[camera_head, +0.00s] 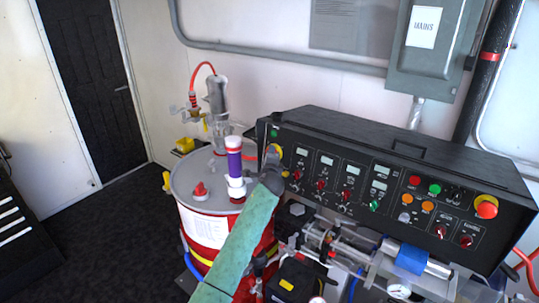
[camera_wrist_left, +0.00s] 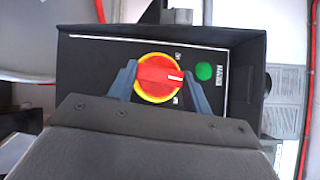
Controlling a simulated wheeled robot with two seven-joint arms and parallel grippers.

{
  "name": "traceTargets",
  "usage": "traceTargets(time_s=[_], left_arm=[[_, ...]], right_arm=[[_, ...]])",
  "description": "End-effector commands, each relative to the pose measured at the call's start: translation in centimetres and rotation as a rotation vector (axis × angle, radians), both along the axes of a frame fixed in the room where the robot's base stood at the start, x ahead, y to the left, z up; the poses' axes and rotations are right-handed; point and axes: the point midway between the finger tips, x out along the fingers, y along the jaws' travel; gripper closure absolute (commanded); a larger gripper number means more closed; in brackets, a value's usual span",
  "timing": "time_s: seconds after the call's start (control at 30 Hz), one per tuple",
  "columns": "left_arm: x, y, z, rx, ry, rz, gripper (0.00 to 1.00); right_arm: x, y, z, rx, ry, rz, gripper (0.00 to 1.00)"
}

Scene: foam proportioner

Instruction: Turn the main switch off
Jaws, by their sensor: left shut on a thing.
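The main switch is a red rotary knob (camera_wrist_left: 160,77) on a yellow disc, on the end face of the black control console (camera_wrist_left: 100,90) in the left wrist view. The knob's white mark points right in that view. Small labels by the disc are too small to read surely. My left gripper (camera_wrist_left: 158,80) has its fingers on both sides of the knob and is shut on it. In the head view, my left gripper (camera_head: 272,163) is at the left end of the console (camera_head: 400,150), where the switch is mostly hidden. My right gripper is not in view.
A round green light (camera_wrist_left: 204,72) sits beside the switch. A red drum (camera_head: 205,225) with a purple-and-white pump (camera_head: 234,165) stands close left of the console. Pipes and valves (camera_head: 345,245) lie below it. The dark floor at the left (camera_head: 90,235) is clear.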

Motion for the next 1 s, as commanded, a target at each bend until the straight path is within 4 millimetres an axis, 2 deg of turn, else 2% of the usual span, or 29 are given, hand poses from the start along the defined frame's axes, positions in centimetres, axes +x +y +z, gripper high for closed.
traceTargets(time_s=[0.6, 1.0], left_arm=[[0.15, 0.07, 0.44, -0.462, 0.337, 0.106, 0.74], [0.23, 0.20, 0.50, -0.673, 0.492, 0.156, 0.74]], right_arm=[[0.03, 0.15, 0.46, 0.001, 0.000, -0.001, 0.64], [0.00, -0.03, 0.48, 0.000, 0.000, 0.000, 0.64]])
